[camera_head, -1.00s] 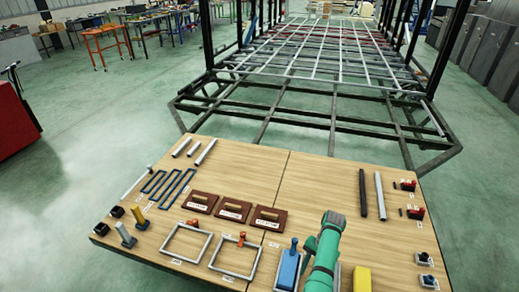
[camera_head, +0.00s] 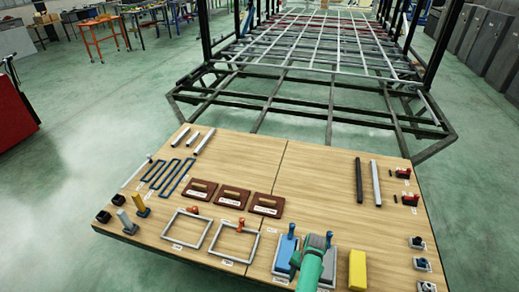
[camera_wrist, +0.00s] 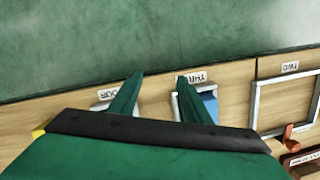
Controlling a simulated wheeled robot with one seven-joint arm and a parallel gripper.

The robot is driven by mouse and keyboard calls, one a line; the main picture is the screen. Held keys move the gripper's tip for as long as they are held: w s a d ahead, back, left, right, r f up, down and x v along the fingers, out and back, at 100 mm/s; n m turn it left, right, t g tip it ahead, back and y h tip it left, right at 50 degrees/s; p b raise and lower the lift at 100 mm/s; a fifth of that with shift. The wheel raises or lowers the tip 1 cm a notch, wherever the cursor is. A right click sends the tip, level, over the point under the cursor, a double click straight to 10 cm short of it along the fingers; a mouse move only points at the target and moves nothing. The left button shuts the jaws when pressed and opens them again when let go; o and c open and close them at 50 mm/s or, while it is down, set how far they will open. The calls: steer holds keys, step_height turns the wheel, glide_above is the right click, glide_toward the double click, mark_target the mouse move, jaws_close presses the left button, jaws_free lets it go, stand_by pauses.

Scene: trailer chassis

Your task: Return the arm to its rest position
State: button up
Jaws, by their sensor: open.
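My green arm (camera_head: 309,268) comes up from the bottom of the head view, over the near edge of the wooden table (camera_head: 320,178). The gripper's fingers cannot be made out there. In the wrist view my gripper (camera_wrist: 155,90) is open, its two dark green fingers spread with nothing between them. The fingers show in front of the table edge near the labels FOUR (camera_wrist: 122,92) and THREE (camera_wrist: 190,78). A blue block (camera_head: 287,252) with a blue upright handle sits beside my arm. A grey block (camera_head: 317,241) is partly hidden by the arm.
Grey square frames (camera_head: 234,241), brown labelled blocks (camera_head: 232,199) and a yellow block (camera_head: 357,270) lie on the table. Rods and small red parts (camera_head: 404,199) are at the right. The trailer chassis (camera_head: 300,100) stands beyond the table. The table's middle is clear.

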steer(key=s+a+f+n+t+h, duration=0.2)
steer(key=s+a+f+t, duration=0.3)
steer(key=s+f, duration=0.45)
steer(key=s+a+r+n+t, duration=0.1)
steer(key=s+a+r+t, duration=0.15)
steer(key=s, duration=0.35)
steer(key=s+a+r+t, duration=0.1)
steer(key=s+a+r, duration=0.2)
steer(key=s+a, duration=0.15)
steer(key=s+a+r+n+t, duration=0.1)
steer(key=s+r, duration=0.4)
steer(key=r, duration=0.7)
steer(key=s+a+r+n+t, duration=0.1)
steer(key=s+r+t, duration=0.3)
steer(key=r, duration=0.9)
steer(key=s+a+r+n+t, duration=0.1)
steer(key=s+a+r+t, duration=0.1)
steer(key=s+r, duration=0.6)
step_height(320, 180, up, 5)
steer(key=shift+a+f+n+t+y, duration=0.1)
steer(key=shift+a+n+t+y, duration=0.25)
steer(key=shift+t, duration=0.3)
steer(key=shift+w+a, duration=0.1)
